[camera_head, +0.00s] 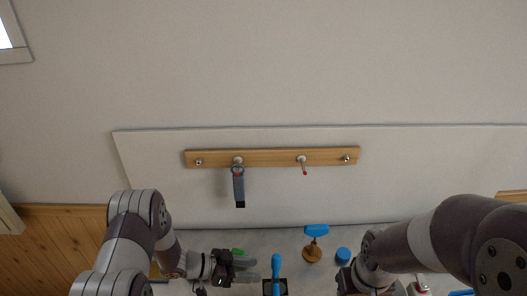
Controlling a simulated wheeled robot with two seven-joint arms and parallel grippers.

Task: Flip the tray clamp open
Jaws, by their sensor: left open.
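A blue upright handle (277,264) on a dark base (282,287) stands at the bottom middle; it looks like the tray clamp, but its lower part is cut off by the picture edge. My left gripper (248,269) is open, its grey fingers pointing right towards the blue handle, a little left of it. Nothing shows between the fingers. My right gripper (345,280) is at the bottom, right of the handle; its fingers are too dark and cropped to tell their state. The tray is not clearly visible.
A blue-topped tool on a round wooden base (312,254) and a blue cap (343,254) stand behind the handle. A green item (238,252) lies behind my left gripper. A wooden peg rail (270,158) on the wall holds a hanging grey strap (239,187).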

